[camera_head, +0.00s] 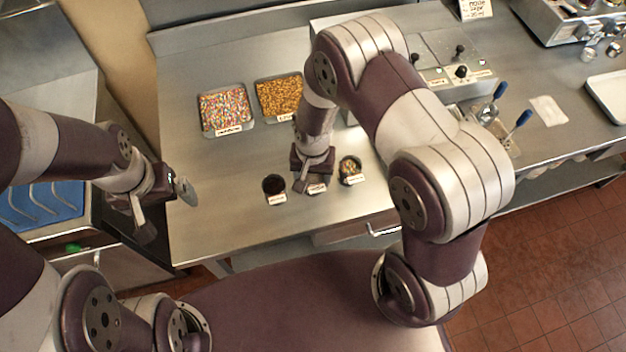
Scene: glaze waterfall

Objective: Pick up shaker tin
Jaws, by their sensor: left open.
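Three small round labelled tins stand in a row near the front of the steel counter: a left tin with dark contents (274,184), a middle tin (318,189) mostly hidden by my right gripper, and a right tin with multicoloured bits (350,168). I cannot tell which is the shaker tin. My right gripper (311,184) points down over the middle tin; its fingertips are hard to see, and I cannot tell whether they touch it. My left gripper (165,208) is open and empty at the counter's left edge, well left of the tins.
A tray of multicoloured sprinkles (224,108) and a tray of golden-brown bits (279,97) sit behind the tins. Blue-handled tools (510,125) stand at the right. A blue tray (45,203) lies at far left. The counter left of the tins is clear.

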